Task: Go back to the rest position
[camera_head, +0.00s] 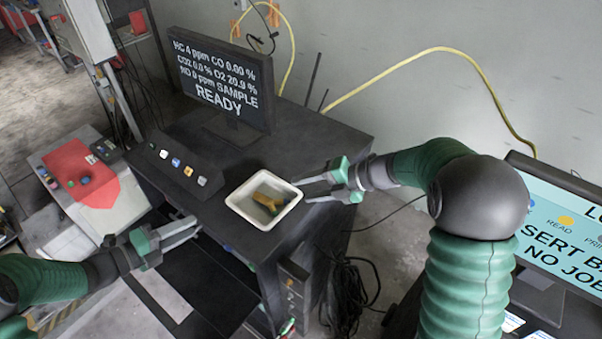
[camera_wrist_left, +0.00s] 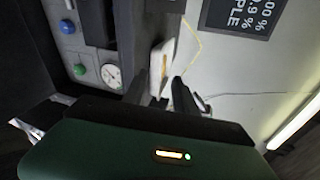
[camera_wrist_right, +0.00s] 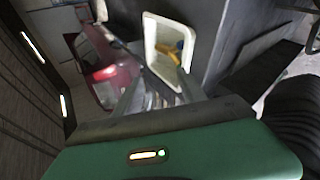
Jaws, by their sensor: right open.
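My left gripper (camera_head: 196,228) is open and empty at the lower left, in front of the dark desk. Its two fingers stand apart in the left wrist view (camera_wrist_left: 165,82). My right gripper (camera_head: 299,190) is open, with its fingertips close to the right rim of a white tray (camera_head: 236,209). I cannot tell whether they touch the rim. The tray lies on the desk and holds a yellow and dark object (camera_head: 268,199). In the right wrist view the tray (camera_wrist_right: 150,35) is just beyond the fingers, with the yellow object (camera_wrist_right: 172,50) inside.
The dark desk (camera_head: 300,140) carries a gas-readout monitor (camera_head: 222,85) showing READY and a button box (camera_head: 180,167). A red-topped machine (camera_head: 80,170) stands at left. A second screen (camera_head: 560,215) is at right. Cables (camera_head: 345,300) hang beside the desk.

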